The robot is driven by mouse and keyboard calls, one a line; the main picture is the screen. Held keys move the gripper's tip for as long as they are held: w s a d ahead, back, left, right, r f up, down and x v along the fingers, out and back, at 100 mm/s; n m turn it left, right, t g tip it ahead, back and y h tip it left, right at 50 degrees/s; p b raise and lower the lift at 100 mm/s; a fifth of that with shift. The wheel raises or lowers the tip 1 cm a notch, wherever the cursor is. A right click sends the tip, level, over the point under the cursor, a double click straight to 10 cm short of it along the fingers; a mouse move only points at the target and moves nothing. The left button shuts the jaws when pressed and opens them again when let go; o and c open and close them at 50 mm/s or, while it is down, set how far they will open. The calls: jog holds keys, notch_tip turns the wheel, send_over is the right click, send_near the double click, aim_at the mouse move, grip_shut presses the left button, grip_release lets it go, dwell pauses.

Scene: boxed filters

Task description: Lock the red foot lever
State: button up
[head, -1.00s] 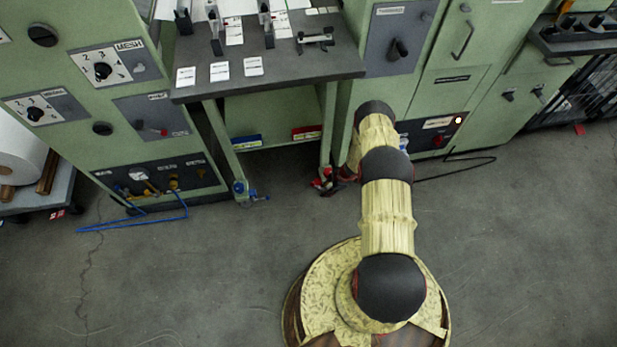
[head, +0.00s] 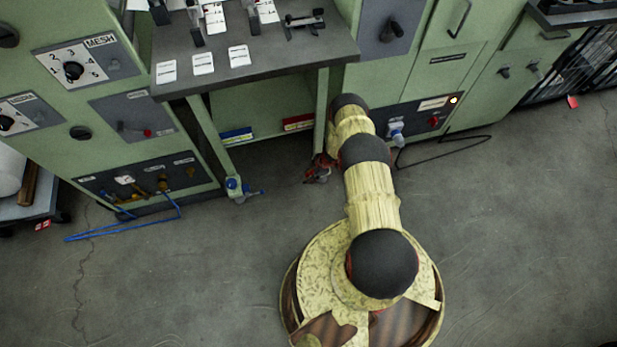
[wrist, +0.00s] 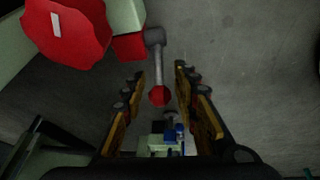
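The red foot lever (wrist: 159,68) shows in the wrist view as a grey rod with a red knob at its end. It comes out beside a large red rounded part (wrist: 70,30) at the foot of a pale green leg. My gripper (wrist: 158,92) is open, with one finger on each side of the knob. Whether a finger touches it I cannot tell. In the head view the red foot (head: 318,169) is at the bottom of the bench's right leg, just left of my arm. My gripper's fingers cannot be made out there.
The blue foot (head: 234,187) is at the bench's left leg. The dark bench top (head: 255,62) overhangs both feet. Green cabinets stand on both sides. A blue hose (head: 125,226) and a black cable (head: 468,151) lie on the floor. The floor in front is otherwise clear.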

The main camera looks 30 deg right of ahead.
jog(key=shift+c, duration=1.1)
grip_shut()
